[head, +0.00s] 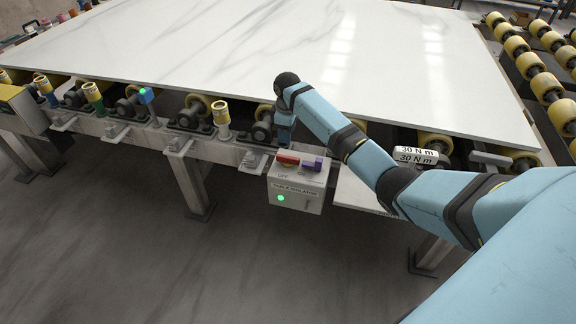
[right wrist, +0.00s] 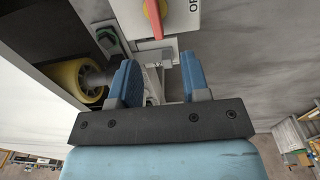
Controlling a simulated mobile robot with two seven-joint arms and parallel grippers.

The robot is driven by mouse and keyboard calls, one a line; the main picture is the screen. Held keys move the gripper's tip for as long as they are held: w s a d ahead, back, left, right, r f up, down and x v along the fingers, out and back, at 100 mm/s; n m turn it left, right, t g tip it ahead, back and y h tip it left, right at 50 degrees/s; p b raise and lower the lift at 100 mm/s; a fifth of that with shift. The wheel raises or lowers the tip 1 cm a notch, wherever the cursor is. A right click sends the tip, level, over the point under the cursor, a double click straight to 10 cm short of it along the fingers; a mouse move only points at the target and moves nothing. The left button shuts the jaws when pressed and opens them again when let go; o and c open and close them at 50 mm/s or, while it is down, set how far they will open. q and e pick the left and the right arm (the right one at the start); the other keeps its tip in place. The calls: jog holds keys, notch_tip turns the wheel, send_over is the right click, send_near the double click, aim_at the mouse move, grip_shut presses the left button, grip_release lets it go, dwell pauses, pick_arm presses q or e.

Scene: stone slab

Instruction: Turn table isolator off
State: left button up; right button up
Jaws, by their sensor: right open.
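The table isolator (head: 296,190) is a pale grey box on the front rail of the slab table, with a lit green lamp (head: 281,198) on its front. On its top are a red handle (head: 287,158) and a purple block (head: 312,163), with an "OFF" marking near the handle. My right gripper (head: 284,138) is just behind and above the handle in the head view. The red handle on a yellow disc (right wrist: 153,18) lies beyond the fingertips. My left gripper is not in view.
A large white marble slab (head: 240,50) lies on the table behind the box. Yellow rollers (head: 545,88) stand at right, and coloured posts (head: 221,118) line the front rail at left. A "30 N m" tag (head: 415,155) shows at right. The floor in front is clear.

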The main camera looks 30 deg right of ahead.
aim_at(288, 157)
jog(key=f, duration=0.4)
jog(key=f+b, duration=0.1)
jog(key=f, duration=0.3)
jog(key=d+f+b, duration=0.1)
jog(key=f, duration=0.3)
jog(key=shift+w+f, duration=0.15)
jog(key=shift+w, duration=0.15)
grip_shut()
